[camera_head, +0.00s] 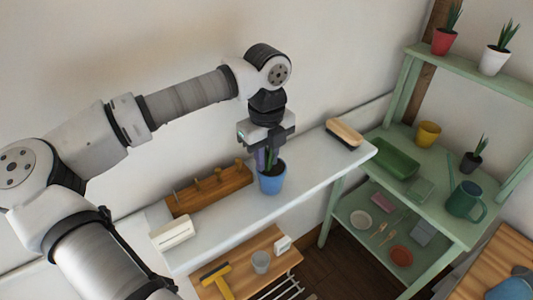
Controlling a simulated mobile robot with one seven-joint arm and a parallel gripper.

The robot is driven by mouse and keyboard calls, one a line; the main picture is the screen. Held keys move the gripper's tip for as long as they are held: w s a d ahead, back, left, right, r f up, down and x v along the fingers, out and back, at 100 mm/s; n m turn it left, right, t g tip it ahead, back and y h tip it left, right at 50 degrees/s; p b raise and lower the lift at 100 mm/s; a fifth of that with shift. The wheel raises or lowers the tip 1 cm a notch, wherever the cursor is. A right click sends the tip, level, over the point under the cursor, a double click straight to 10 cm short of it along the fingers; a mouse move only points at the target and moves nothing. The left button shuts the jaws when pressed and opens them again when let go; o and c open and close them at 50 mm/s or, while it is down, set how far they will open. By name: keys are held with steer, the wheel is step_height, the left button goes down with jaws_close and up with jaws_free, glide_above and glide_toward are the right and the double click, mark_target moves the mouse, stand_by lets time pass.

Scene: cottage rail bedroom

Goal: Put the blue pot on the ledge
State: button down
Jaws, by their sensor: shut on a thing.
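The fingers partly hide the plant. I cannot tell whether the pot's base touches the ledge or hangs just above it.
On the ledge are a wooden peg rack (210,190), a white box (172,233) and a brush (344,132). A green shelf unit (428,170) at right holds pots, a green tray (394,158) and a teal watering can (464,200). Ledge right of the pot is clear.

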steer(key=shift+f+b, duration=0.2)
steer(key=shift+b, duration=0.1)
steer(key=c, duration=1.3)
jaws_free()
steer(key=shift+r, duration=0.1)
step_height(320, 180, up, 12)
steer(key=shift+r+b, duration=0.1)
steer(key=shift+b, duration=0.55)
